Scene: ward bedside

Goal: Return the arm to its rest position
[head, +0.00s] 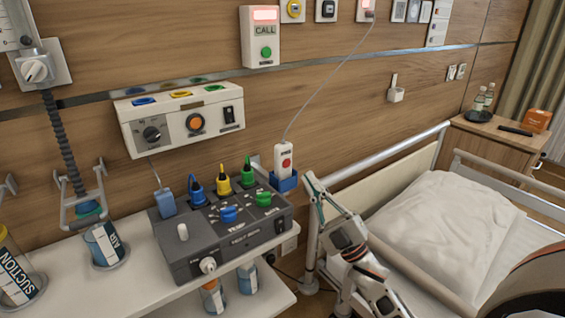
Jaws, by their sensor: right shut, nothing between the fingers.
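My right gripper (314,186) is shut and empty, its fingers pointing up and to the left. It is beside the head end of the bed, just right of the grey control box (230,234) and below the white handset (284,161) with a red button. The handset stands upright in a blue holder (284,182), apart from the fingers. My right arm runs from the gripper down to the lower edge of the view and hides part of the bed frame. My left gripper is not in view.
The bed rail (390,152) and pillow (445,228) lie right of the gripper. A cord (326,88) hangs from the wall to the handset. A white shelf (135,268) carries the control box. A bedside cabinet (487,143) with bottles stands at the far right.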

